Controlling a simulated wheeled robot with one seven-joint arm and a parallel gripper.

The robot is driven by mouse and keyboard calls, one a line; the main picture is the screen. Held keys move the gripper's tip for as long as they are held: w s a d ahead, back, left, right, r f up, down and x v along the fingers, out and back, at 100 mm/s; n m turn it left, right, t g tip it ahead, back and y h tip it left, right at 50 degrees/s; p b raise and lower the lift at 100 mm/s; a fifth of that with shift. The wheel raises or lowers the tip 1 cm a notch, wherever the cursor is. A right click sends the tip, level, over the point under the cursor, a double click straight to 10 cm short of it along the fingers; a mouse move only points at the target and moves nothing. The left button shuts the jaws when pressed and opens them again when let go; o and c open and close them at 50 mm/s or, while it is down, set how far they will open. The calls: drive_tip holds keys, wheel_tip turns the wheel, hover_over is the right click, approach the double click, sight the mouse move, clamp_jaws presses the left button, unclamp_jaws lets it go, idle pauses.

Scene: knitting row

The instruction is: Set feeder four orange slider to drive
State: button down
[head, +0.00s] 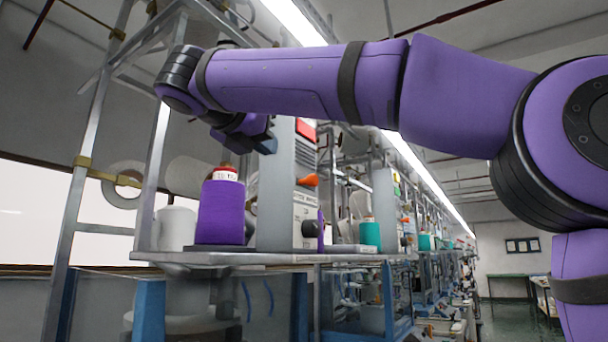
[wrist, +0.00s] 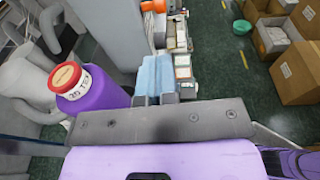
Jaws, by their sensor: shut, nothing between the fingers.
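An orange slider (head: 308,180) sticks out from the front of a grey feeder unit (head: 276,195) in the head view. An orange piece (wrist: 154,6) at the top edge of the wrist view looks like the same slider, partly cut off. I cannot read a feeder number or the slider's setting marks.
A purple yarn cone (head: 221,212) stands on the shelf (head: 270,258) left of the unit, close below my wrist. A teal cone (head: 370,235) and further feeder units stand to the right. A metal upright (head: 88,170) is at left. Cardboard boxes (wrist: 283,65) stand on the floor.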

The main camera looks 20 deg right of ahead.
sight(310, 176)
drive_tip(key=x, duration=1.3)
drive_tip(key=shift+w+d, duration=0.2)
drive_tip(key=shift+d, duration=0.1)
drive_tip(key=shift+w+d+f, duration=0.1)
drive_tip(key=shift+d, duration=0.05)
drive_tip(key=shift+r+x, duration=0.1)
drive_tip(key=shift+x, duration=0.6)
drive_tip(key=shift+r+x, duration=0.15)
drive_tip(key=shift+x, duration=0.6)
drive_tip(key=v, duration=1)
drive_tip(key=shift+s+a, duration=0.3)
